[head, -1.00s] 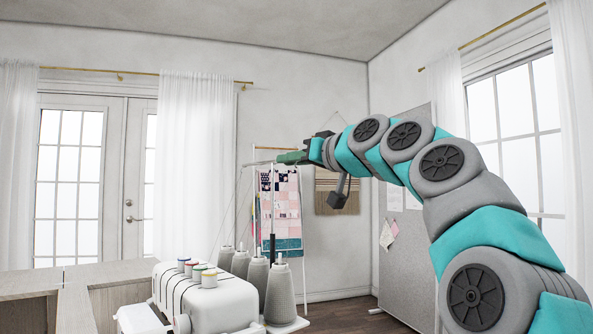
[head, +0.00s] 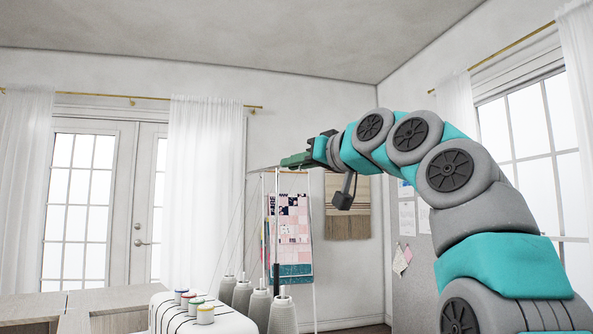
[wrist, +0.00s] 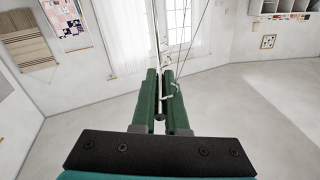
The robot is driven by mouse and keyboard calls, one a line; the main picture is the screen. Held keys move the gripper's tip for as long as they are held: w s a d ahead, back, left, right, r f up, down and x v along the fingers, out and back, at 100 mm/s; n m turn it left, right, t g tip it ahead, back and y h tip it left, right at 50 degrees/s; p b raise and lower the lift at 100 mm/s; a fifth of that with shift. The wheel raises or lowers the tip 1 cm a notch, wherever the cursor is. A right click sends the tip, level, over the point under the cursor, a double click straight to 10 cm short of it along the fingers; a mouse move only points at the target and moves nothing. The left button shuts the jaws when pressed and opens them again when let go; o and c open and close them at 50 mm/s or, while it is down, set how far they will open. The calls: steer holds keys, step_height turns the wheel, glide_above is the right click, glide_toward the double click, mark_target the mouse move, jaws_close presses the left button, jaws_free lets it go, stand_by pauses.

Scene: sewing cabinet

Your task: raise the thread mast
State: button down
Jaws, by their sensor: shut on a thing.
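The thread mast (head: 276,215) is a thin upright rod with a darker lower sleeve, rising behind the thread cones (head: 283,314) of the white sewing machine (head: 172,322). A thin crossbar (head: 262,169) tops it, with threads running down toward the cones. My gripper (head: 287,162) is at the crossbar's height, its green fingers shut on the mast's top. In the wrist view, the green fingers (wrist: 161,84) close around the mast's thin bar (wrist: 156,45), with small pale hooks (wrist: 168,72) beside them. The exact contact is partly hidden by the fingers.
Several coloured spools (head: 205,314) stand on the machine. A wooden table (head: 30,307) lies at the left. A quilt rack (head: 290,235) and a wall hanging (head: 346,208) are behind. The air above the mast is clear.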

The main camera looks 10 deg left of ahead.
steer(key=shift+d+r, duration=0.1)
steer(key=shift+r, duration=0.4)
steer(key=shift+r, duration=0.1)
steer(key=c, duration=0.9)
jaws_free()
steer(key=shift+c, duration=0.2)
steer(key=shift+s+f, duration=0.1)
steer(key=shift+f, duration=0.1)
steer(key=shift+s+d+b, duration=0.4)
steer(key=shift+s, duration=0.05)
steer(key=b+v, duration=0.2)
steer(key=v, duration=0.4)
steer(key=shift+d, duration=0.25)
steer(key=shift+s+r, duration=0.1)
steer(key=shift+s, duration=0.1)
